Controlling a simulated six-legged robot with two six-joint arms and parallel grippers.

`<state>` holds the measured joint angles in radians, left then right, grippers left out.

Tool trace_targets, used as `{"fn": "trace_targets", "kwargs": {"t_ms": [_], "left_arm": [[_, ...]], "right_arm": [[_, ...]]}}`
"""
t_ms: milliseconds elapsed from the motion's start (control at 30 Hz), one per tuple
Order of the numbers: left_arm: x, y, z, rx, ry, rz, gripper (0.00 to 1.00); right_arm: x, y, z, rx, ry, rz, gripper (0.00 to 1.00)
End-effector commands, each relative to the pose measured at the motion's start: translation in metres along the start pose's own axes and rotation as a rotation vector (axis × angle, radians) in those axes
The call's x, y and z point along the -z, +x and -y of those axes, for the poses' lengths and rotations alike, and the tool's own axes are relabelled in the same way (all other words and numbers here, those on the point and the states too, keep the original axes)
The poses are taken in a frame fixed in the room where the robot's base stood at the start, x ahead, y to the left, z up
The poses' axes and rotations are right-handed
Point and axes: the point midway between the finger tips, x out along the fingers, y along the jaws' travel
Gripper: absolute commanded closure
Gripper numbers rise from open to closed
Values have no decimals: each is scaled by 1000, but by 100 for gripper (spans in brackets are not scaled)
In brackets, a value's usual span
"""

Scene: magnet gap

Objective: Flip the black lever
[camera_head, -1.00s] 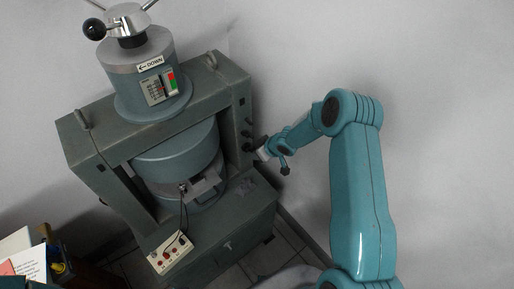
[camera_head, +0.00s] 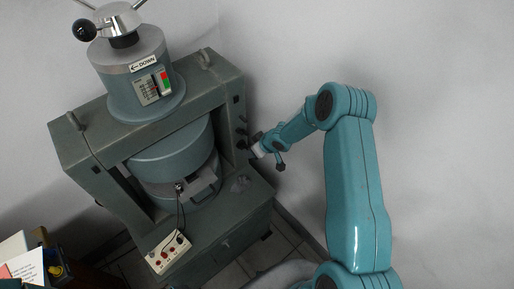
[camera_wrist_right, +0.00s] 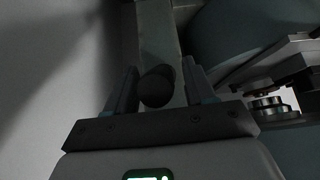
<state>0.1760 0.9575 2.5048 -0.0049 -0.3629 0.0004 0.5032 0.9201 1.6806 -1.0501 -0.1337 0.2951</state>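My right gripper (camera_head: 254,150) is at the right side of the grey-green magnet machine (camera_head: 215,88), close to small black levers (camera_head: 241,131) on its side post. In the right wrist view, a dark rounded knob (camera_wrist_right: 156,86), apparently the end of a black lever, sits between the two fingers of my right gripper (camera_wrist_right: 158,88). The fingers are apart, with a gap visible on the right of the knob. I cannot tell whether the left finger touches it. The lever's shaft is hidden behind the knob. My left gripper is not in view.
The machine's top cylinder (camera_head: 130,72) carries a handle with a black ball (camera_head: 84,30). A white control box (camera_head: 168,252) sits on the machine's base. Papers (camera_head: 22,262) lie at lower left. A plain wall is behind my right arm.

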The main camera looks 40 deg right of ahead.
Motion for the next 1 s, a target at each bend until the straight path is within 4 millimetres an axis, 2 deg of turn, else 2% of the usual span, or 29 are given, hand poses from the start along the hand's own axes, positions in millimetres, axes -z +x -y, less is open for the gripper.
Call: {"fn": "trace_targets", "kwargs": {"t_ms": [167,400,600,800,1000], "left_arm": [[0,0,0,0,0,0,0],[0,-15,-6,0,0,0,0],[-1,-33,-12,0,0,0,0],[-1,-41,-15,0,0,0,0],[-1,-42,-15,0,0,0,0]], "right_arm": [[2,-23,-1,-3,0,-2,46],[3,-90,-1,-3,0,-1,46],[3,-137,0,-2,0,-1,46],[1,-160,0,-1,0,-1,46],[0,-164,0,-1,0,-1,46]]}}
